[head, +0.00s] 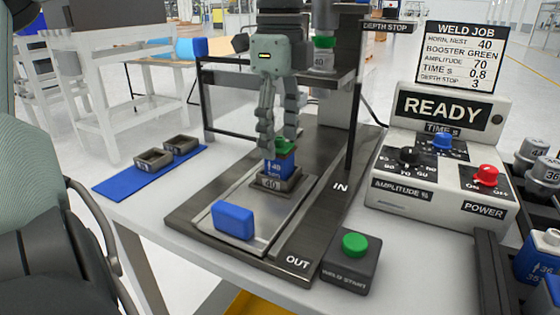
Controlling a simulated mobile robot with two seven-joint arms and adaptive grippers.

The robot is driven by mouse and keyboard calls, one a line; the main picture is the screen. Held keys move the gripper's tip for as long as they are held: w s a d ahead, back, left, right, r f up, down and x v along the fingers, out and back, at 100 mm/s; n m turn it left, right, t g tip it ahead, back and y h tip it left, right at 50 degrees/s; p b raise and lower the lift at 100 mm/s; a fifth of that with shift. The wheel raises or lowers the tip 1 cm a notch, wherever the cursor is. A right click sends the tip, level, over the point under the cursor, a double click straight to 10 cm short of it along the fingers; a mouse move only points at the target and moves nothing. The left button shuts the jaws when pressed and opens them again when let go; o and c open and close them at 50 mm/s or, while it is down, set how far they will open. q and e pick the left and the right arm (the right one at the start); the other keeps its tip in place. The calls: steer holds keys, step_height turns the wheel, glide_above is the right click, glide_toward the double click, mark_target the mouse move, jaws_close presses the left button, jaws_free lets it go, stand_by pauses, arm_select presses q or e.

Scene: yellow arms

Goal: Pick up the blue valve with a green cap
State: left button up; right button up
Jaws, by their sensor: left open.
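The blue valve (279,168) stands upright in a dark nest (270,184) marked 40, on the sliding plate of the welding fixture. Its green cap (285,145) is on top. My left gripper (277,146) points down from above, with its fingers open and reaching to the cap's level. One finger is at the cap's left and partly hides it; the other is behind or beside it. Whether either finger touches the cap cannot be told. My right gripper is not seen.
A blue block (233,220) lies in front on the plate. A green weld start button (354,245) and a control box (436,160) reading READY are at right. A post and a press frame stand close behind. Two dark nests (153,160) sit on a blue mat (125,184) at left.

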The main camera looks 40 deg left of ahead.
mark_target(279, 164)
arm_select(q)
steer(key=shift+f, duration=1.4)
steer(key=c, duration=1.3)
steer(key=shift+r, duration=0.1)
